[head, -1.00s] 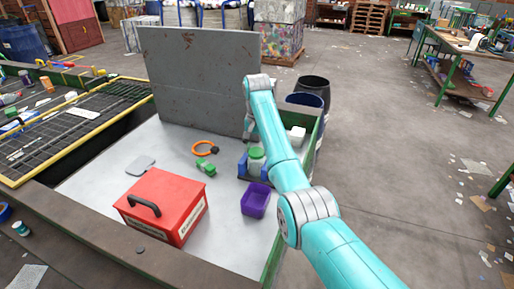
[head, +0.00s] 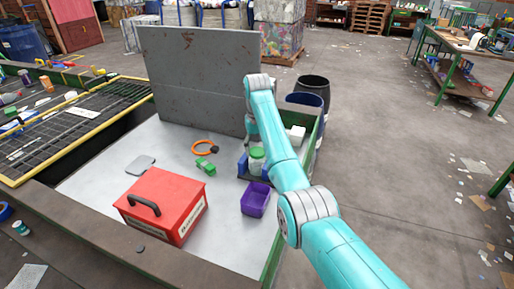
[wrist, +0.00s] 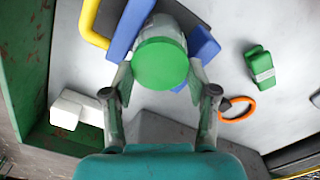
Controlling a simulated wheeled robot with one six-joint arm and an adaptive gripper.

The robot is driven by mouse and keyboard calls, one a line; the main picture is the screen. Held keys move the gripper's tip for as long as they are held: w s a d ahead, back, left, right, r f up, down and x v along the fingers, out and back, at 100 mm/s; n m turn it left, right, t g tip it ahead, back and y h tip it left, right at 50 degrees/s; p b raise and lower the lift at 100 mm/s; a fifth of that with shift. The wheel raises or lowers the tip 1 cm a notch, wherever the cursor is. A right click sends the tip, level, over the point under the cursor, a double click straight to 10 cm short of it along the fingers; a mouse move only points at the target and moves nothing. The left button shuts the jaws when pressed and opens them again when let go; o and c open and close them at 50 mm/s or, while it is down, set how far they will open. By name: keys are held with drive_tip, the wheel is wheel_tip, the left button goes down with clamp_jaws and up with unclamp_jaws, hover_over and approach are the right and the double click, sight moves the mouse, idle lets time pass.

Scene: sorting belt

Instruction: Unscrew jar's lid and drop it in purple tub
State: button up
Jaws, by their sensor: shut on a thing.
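The jar (head: 257,165) stands upright in a blue holder (head: 243,165) on the grey table, with its green lid (head: 256,153) on top. In the wrist view the round green lid (wrist: 160,64) faces the camera, with part of the pale jar (wrist: 163,27) showing behind it. My gripper (wrist: 159,80) has one finger on each side of the lid and is shut on it. In the head view my arm mostly hides the gripper. The purple tub (head: 256,198) sits just in front of the jar and looks empty.
A red toolbox (head: 163,204) stands left of the tub. A green object (head: 205,167) and an orange ring (head: 203,147) lie left of the jar. A grey panel (head: 200,85) rises behind. A white block (head: 297,133) is at the right, by a green wall.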

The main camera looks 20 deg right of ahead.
sight(257, 150)
drive_tip(key=shift+s+d+f, duration=0.1)
drive_tip(key=shift+f, duration=0.15)
drive_tip(key=n, duration=0.4)
drive_tip(key=shift+n, duration=0.3)
drive_tip(key=o, duration=1.2)
drive_tip(key=shift+r, duration=0.1)
drive_tip(key=shift+r, duration=0.15)
drive_tip(key=shift+r, duration=2.45)
